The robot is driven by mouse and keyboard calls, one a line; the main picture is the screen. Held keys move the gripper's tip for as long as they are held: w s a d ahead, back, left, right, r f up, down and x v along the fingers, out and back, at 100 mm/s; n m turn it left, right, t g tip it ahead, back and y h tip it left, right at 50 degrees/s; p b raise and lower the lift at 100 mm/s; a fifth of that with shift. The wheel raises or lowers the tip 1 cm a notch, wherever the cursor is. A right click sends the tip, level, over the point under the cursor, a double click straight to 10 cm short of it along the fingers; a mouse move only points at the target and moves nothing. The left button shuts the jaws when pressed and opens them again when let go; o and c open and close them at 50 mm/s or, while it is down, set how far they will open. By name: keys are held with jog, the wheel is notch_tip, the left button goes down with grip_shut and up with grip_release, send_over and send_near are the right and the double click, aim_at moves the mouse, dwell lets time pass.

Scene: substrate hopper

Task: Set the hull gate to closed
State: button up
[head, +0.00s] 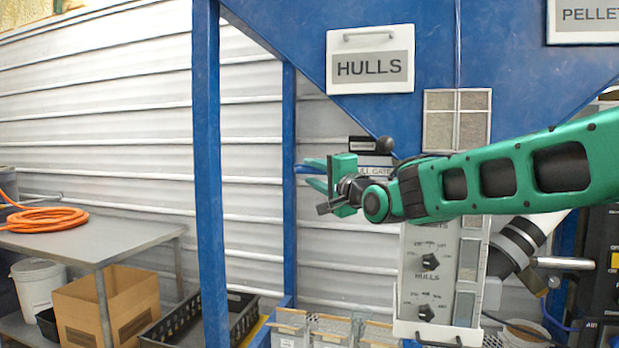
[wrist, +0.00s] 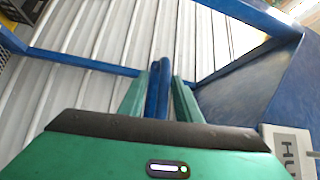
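The hull gate plate (head: 379,171), lettered "...ULL GATE", shows behind my wrist under the blue hopper in the head view. A dark round knob (head: 386,145) sits just above it, beside a small black label (head: 362,143) too small to read. My arm and gripper hide the lower part of the gate. My gripper (head: 307,172) points left, in front of and left of the knob, apart from it. The gate does not show clearly in the wrist view.
The blue hopper with its HULLS sign (head: 369,65) hangs above. Blue posts (head: 209,180) stand left of my gripper. A control panel (head: 428,275) with black dials is below my arm. Trays (head: 325,325), a cardboard box (head: 105,305) and a grey bench (head: 120,237) stand low and left.

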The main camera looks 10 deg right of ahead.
jog(key=shift+s, duration=0.1)
jog(key=shift+s+d, duration=0.1)
jog(key=shift+s, duration=0.25)
jog(key=v, duration=0.9)
jog(key=shift+s, duration=0.35)
jog(key=shift+d+f, duration=0.1)
jog(key=shift+d, duration=0.05)
jog(key=s+d+f+n+g+h, duration=0.25)
jog(key=s+d+f+g, duration=0.25)
jog(key=d+f, duration=0.55)
jog(key=s+d+f+n+g+h, duration=0.1)
jog(key=s+d+f+g+h, duration=0.45)
jog(key=f, duration=0.75)
jog(key=s+d+f+n+g+y, duration=0.1)
jog(key=s+f+g, duration=0.3)
jog(key=s, duration=0.9)
jog(key=s+d+f+n+g, duration=0.2)
jog(key=s+d+f+g, duration=0.2)
jog(key=s+f, duration=0.4)
jog(key=s, duration=0.4)
jog(key=shift+s+d+y, duration=0.2)
jog(key=shift+s+y, duration=0.2)
